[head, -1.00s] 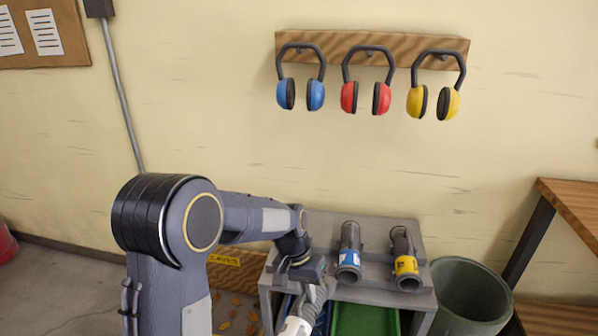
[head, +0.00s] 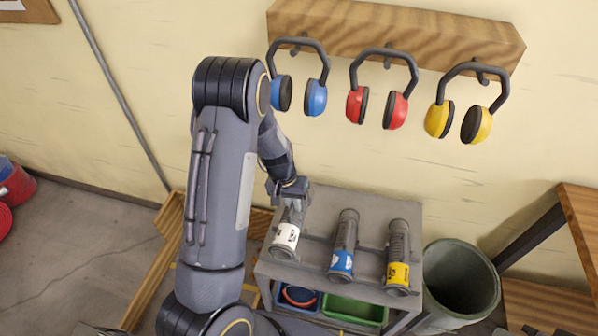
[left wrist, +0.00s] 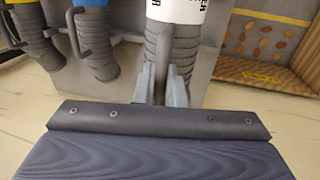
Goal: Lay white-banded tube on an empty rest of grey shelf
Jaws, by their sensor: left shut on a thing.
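The white-banded tube (head: 287,232) is a ribbed grey hose piece over the left part of the grey shelf (head: 325,200), left of the blue-banded tube (head: 343,248) and the yellow-banded tube (head: 398,258). It points the same way as they do. My left gripper (head: 290,190) is shut on its handle at the far end. In the left wrist view, the fingers (left wrist: 165,85) close around the handle beside the ribbed body (left wrist: 178,50). Whether the tube touches its rest is hidden. My right gripper is not in view.
A green bin (head: 352,311) and a blue bin (head: 290,304) sit below the shelf top. A grey-green barrel (head: 440,297) stands right of the shelf. Blue, red and yellow ear muffs hang from a wooden rail (head: 400,25) above.

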